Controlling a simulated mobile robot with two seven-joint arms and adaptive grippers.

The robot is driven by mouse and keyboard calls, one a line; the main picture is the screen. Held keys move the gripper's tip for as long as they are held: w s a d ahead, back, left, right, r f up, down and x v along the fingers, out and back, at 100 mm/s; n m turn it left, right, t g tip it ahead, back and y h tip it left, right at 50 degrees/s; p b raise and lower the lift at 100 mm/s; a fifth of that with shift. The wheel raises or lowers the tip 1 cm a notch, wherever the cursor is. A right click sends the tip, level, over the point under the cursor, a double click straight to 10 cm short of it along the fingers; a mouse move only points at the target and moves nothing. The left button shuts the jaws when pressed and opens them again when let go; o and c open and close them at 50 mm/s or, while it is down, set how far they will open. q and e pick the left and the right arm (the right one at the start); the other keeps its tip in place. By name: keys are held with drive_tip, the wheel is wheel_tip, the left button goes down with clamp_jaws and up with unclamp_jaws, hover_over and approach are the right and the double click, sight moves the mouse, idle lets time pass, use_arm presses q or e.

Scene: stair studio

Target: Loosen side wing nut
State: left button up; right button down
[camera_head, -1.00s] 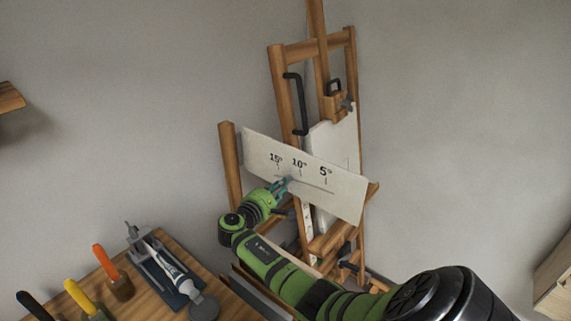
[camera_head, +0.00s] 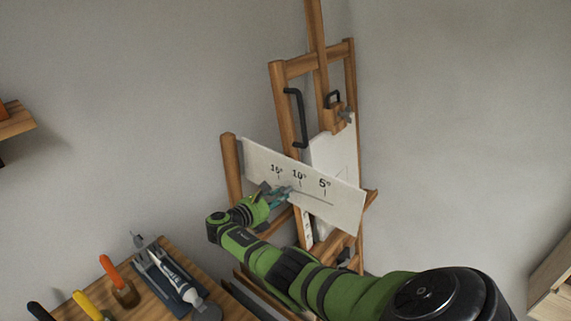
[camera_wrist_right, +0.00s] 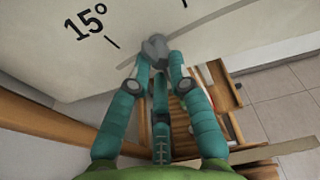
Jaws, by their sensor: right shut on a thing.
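The side wing nut (camera_wrist_right: 154,44) is a small grey piece at the lower edge of the white angle plate, near the 15° mark in the right wrist view. My right gripper (camera_wrist_right: 156,58), with teal fingers, is shut on it. In the head view the right gripper (camera_head: 284,192) is at the plate below the 15° and 10° marks, and its fingers hide the nut. The white plate (camera_head: 345,203) is tilted across the wooden easel (camera_head: 280,105). My left gripper is not in view.
A wooden bench (camera_head: 75,309) at lower left holds tools with an orange handle (camera_head: 109,267) and a yellow handle (camera_head: 84,302), and a paint tube (camera_head: 172,268). A black handle (camera_head: 297,118) and a grey knob (camera_head: 345,117) are higher on the easel.

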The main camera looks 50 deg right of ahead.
drive_tip(key=c, duration=1.4)
unclamp_jaws()
drive_tip(key=shift+s+f, duration=0.1)
drive_tip(key=shift+f, duration=0.1)
drive_tip(key=shift+r, duration=0.1)
drive_tip(key=a, duration=0.6)
drive_tip(key=shift+s, duration=0.2)
drive_tip(key=shift+s, duration=0.1)
